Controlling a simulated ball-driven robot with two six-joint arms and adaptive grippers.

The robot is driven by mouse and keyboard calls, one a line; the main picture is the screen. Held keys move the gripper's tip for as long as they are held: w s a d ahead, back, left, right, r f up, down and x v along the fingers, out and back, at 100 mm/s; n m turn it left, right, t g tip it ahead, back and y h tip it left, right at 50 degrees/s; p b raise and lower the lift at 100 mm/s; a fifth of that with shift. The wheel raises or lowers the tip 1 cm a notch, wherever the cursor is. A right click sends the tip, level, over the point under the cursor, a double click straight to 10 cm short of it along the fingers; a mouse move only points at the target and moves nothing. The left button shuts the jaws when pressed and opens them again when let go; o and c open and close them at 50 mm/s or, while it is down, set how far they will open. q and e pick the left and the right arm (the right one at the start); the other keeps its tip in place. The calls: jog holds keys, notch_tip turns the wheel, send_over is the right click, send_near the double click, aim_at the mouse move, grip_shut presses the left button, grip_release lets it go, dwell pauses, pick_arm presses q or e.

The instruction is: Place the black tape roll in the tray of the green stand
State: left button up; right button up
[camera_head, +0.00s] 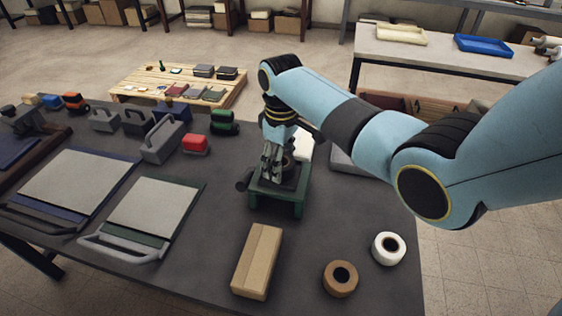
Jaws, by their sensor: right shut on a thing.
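The green stand (296,198) stands on the dark bench near the middle of the camera_head view, its tray facing up. My right gripper (273,165) reaches down over the stand. It is shut on the dark black tape roll (289,164), which is at the stand's tray and partly hidden by the fingers. I cannot tell whether the roll touches the tray floor. A short dark cylinder (243,184) sticks out at the stand's left side. My left gripper is not in view.
A cardboard box (258,261), a brown tape roll (340,278) and a white tape roll (388,248) lie at the front of the bench. Flat grey-topped boards (153,208) lie to the left. A red block (195,145) and grey toolboxes (163,141) stand behind.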

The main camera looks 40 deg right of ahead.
jog(key=shift+f, duration=0.3)
jog(key=shift+f, duration=0.15)
jog(key=o, duration=1.2)
jog(key=shift+c, duration=0.2)
notch_tip(320, 180, up, 12)
jog(key=shift+r, duration=0.2)
jog(key=shift+f, duration=0.1)
